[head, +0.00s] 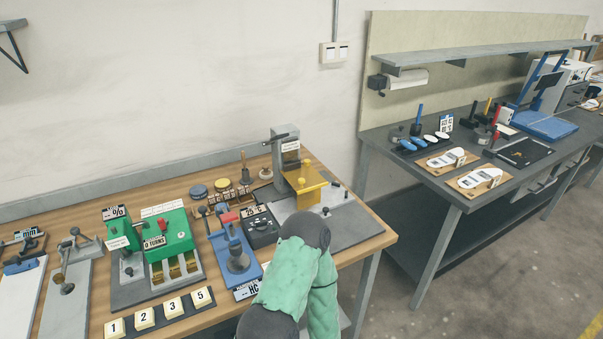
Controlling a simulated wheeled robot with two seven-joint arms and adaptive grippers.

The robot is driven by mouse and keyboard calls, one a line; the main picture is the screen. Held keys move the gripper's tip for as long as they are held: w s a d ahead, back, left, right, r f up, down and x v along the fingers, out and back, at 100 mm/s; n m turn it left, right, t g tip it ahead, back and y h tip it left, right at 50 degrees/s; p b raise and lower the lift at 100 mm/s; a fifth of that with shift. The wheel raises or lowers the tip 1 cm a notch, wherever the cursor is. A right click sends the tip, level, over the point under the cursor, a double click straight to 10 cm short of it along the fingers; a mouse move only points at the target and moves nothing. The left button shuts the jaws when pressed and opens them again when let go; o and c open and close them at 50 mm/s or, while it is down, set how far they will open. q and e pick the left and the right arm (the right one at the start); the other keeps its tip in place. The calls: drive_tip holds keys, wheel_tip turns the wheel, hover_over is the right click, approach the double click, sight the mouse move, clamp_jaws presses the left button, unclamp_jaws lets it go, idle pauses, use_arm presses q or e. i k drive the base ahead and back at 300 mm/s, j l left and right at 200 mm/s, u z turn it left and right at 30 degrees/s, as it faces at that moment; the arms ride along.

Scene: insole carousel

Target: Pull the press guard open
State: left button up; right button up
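The press (284,147) is a grey upright column with a dark lever and a small white label, at the back right of the wooden bench. A yellow part (311,194), which looks like the press guard, stands in front of the column over a grey base plate (346,222). A yellow knob shows on it. I cannot tell from here whether the guard is open or shut. One of my arms, with green covers and dark joints, rises at the bottom centre, in front of the press. Neither gripper shows.
A black box with a number label (261,230) and a blue fixture (233,258) stand left of the press. A green machine (168,236) and numbered tiles (144,317) are further left. A grey second bench (460,196) stands at right, with a floor gap between.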

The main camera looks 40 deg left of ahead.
sight(308, 178)
drive_tip(key=i+u, duration=0.15)
drive_tip(key=u, duration=0.25)
drive_tip(key=i+u, duration=0.15)
drive_tip(key=u, duration=0.25)
drive_tip(key=i+l+u, duration=0.1)
drive_tip(key=u, duration=0.3)
drive_tip(key=i+l+u, duration=0.1)
drive_tip(key=u, duration=0.3)
